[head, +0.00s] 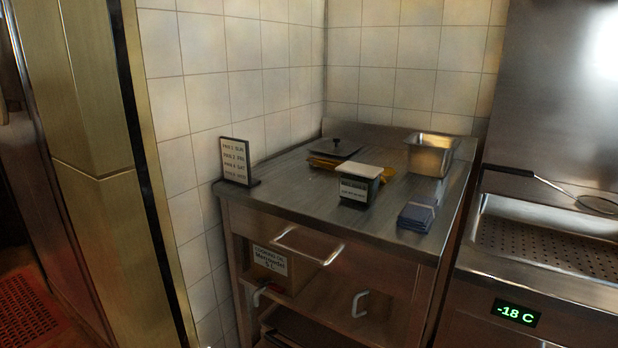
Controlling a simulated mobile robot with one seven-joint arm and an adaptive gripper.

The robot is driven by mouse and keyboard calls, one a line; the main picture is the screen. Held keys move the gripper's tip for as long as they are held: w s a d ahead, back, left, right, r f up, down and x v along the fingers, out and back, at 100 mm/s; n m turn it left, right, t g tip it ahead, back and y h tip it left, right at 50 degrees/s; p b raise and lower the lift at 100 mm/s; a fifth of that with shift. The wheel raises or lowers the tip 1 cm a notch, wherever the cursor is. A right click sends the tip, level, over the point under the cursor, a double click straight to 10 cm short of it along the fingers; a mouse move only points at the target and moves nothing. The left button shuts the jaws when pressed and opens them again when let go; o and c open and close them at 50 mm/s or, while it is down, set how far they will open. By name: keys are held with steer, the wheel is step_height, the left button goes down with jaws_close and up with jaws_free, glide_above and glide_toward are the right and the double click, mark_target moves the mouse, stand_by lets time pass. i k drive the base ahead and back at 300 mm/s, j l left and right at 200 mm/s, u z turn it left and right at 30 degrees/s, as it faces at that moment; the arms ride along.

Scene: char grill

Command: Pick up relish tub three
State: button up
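A small dark green tub with a pale lid (357,184) and a white label stands upright on the steel counter (300,205), near the middle. Its label is too small to read, so I cannot tell whether it is relish tub three. No other similar tub shows. My gripper is not in view.
Around the tub are a dark lid with a knob (335,147), yellow items (322,161), an open steel pan (431,155) and a stack of blue cloths (416,216). A framed sign (236,162) stands at the left edge. A fryer (550,250) is at right.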

mark_target(358, 183)
steer(key=z, duration=0.4)
steer(key=i+j+z, duration=0.15)
steer(key=z, duration=0.3)
steer(key=i+j+z, duration=0.1)
steer(key=j+z, duration=0.3)
steer(key=i+j+z, duration=0.1)
steer(key=j+z, duration=0.15)
steer(key=z, duration=0.2)
steer(key=i+j, duration=0.3)
steer(key=i, duration=0.15)
